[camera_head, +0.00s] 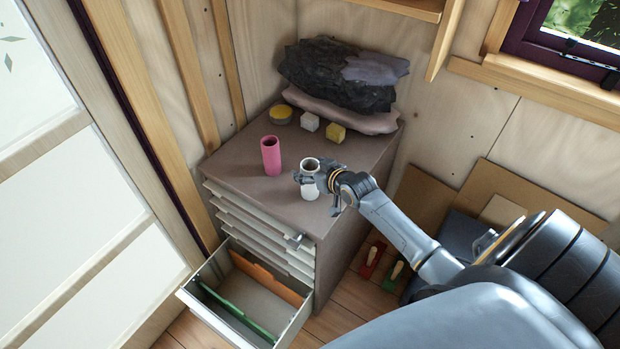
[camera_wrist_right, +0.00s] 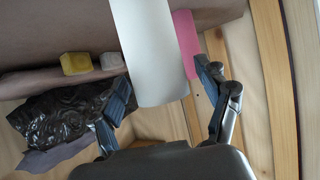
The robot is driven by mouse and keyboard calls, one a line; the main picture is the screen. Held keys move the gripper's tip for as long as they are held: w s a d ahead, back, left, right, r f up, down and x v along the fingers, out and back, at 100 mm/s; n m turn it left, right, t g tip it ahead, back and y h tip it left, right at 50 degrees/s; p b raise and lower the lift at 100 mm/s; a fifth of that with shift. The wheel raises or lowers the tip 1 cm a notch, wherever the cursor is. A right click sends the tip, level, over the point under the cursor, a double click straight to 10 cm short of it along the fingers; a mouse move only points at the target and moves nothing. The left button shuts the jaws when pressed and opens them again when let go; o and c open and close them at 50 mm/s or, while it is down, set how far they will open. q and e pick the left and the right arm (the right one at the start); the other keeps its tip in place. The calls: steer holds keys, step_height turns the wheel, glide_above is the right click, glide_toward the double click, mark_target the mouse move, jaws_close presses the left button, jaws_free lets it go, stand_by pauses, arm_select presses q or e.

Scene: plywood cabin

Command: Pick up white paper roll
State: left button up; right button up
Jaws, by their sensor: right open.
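The white paper roll (camera_head: 310,190) stands upright on the cabinet top (camera_head: 240,165), near its front edge. My right gripper (camera_head: 318,181) is open around the roll, reaching it from the right. In the right wrist view the white roll (camera_wrist_right: 148,45) lies between the two spread fingers of this gripper (camera_wrist_right: 165,88), with a gap on both sides. A pink roll (camera_head: 271,155) stands upright to the left of the white one; part of it (camera_wrist_right: 186,45) shows beside the right finger in the wrist view. My left gripper is not in view.
The bottom drawer (camera_head: 192,299) is pulled open, with folders inside. A wall stands behind.

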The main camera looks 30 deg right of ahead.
steer(key=shift+w, duration=0.1)
steer(key=c, duration=1.4)
